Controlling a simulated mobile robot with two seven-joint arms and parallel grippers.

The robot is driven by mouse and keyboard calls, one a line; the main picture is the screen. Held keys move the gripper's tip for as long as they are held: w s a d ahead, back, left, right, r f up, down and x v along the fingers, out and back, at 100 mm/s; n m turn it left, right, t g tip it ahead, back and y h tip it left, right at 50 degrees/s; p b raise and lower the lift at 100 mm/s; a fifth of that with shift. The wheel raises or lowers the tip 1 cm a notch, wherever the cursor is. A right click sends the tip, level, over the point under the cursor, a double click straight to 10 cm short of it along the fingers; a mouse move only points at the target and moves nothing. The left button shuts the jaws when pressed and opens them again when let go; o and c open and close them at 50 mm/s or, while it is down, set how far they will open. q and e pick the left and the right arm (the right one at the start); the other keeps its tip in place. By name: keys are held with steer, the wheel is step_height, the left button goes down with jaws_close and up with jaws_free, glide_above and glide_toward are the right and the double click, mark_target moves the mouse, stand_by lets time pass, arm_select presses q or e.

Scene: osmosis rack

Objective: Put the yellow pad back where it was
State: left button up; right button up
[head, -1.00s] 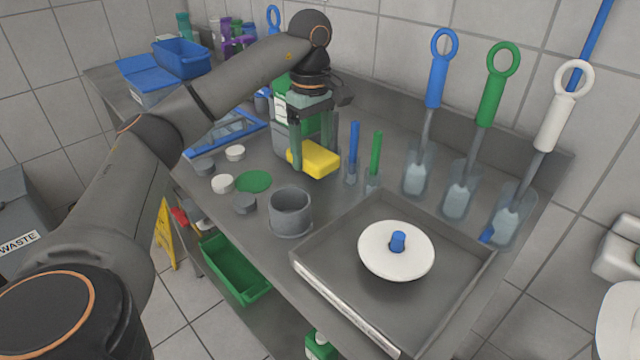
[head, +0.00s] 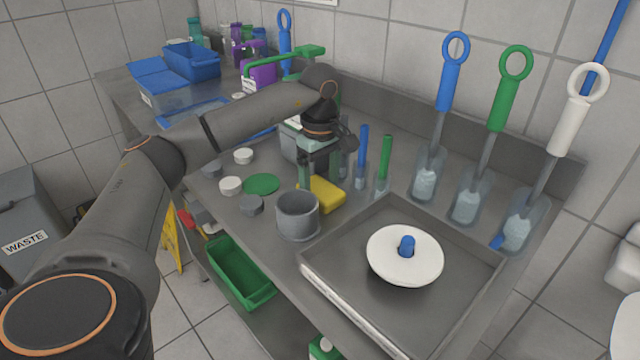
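The yellow pad (head: 327,197) is between the fingers of my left gripper (head: 320,178), which is shut on it. The pad is low at the worktop, just behind and right of the grey cup (head: 297,216). I cannot tell whether its underside touches the steel. The gripper points down and hides part of the pad's far side. My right gripper is not in view.
Blue (head: 361,158) and green (head: 384,166) slim tools stand behind the pad. Several small discs and a green disc (head: 261,184) lie left. Long-handled brushes (head: 430,170) stand at right.

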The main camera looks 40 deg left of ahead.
mark_target(319, 187)
arm_select(q)
steer(key=shift+o, duration=0.3)
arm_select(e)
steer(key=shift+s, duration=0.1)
arm_select(q)
steer(key=shift+r, duration=0.15)
steer(key=shift+r, duration=0.3)
step_height(319, 187, up, 11)
steer(key=p, duration=0.3)
steer(key=shift+r, duration=0.2)
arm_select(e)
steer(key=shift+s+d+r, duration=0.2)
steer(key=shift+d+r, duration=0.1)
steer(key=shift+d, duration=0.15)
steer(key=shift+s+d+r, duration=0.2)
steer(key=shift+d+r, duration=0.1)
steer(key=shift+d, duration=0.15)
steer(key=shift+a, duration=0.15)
arm_select(q)
steer(key=shift+s, duration=0.1)
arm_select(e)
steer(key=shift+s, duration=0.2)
